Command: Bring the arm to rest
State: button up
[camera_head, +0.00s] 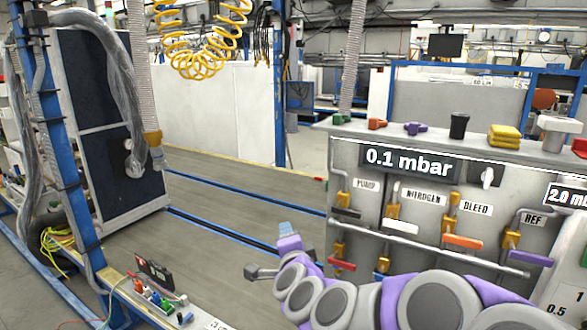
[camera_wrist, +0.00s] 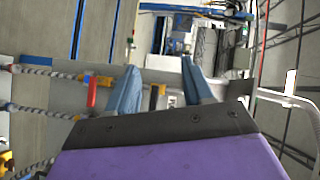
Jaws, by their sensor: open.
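My arm reaches in from the lower right of the head view, with grey joints and purple links. It is bent and stretched out in front of the charging station panel. My gripper (camera_head: 286,234) is at the far end of the arm, small and partly hidden by the purple wrist. In the wrist view my gripper (camera_wrist: 160,66) shows two blue-grey fingers spread apart with nothing between them.
A grey panel (camera_head: 385,178) with valves and a "0.1 mbar" display (camera_head: 408,161) stands close on the right. A green block, a black cup (camera_head: 459,125) and yellow blocks (camera_head: 504,136) lie on top. A bench with a meter (camera_head: 154,273) is at lower left. Open floor (camera_head: 215,205) lies between.

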jog(key=s+f+n+g+y, duration=0.1)
jog(key=s+f+n+g, duration=0.1)
jog(key=s+n+g, duration=0.3)
jog(key=s+a+f+n+g+y, duration=0.1)
jog(key=s+f+n, duration=0.1)
jog(key=s, duration=0.4)
jog(key=s+f+n+g+y, duration=0.1)
jog(key=s+f+n+g, duration=0.1)
jog(key=s+f+n, duration=0.3)
jog(key=s+d+f+g+h, duration=0.1)
jog(key=s+d+g, duration=0.2)
jog(key=s, duration=0.6)
jog(key=s+d+f+n+g+h, duration=0.1)
jog(key=s+d+g+h, duration=0.1)
jog(key=s+d, duration=0.5)
jog(key=s+d+f+g+h, duration=0.1)
jog(key=s+d+g, duration=0.3)
jog(key=s, duration=0.7)
jog(key=shift+s+d+f+n+g+h, duration=0.4)
jog(key=shift+d+h, duration=0.2)
jog(key=shift+d, duration=0.2)
jog(key=shift+c, duration=0.8)
jog(key=shift+d, duration=0.15)
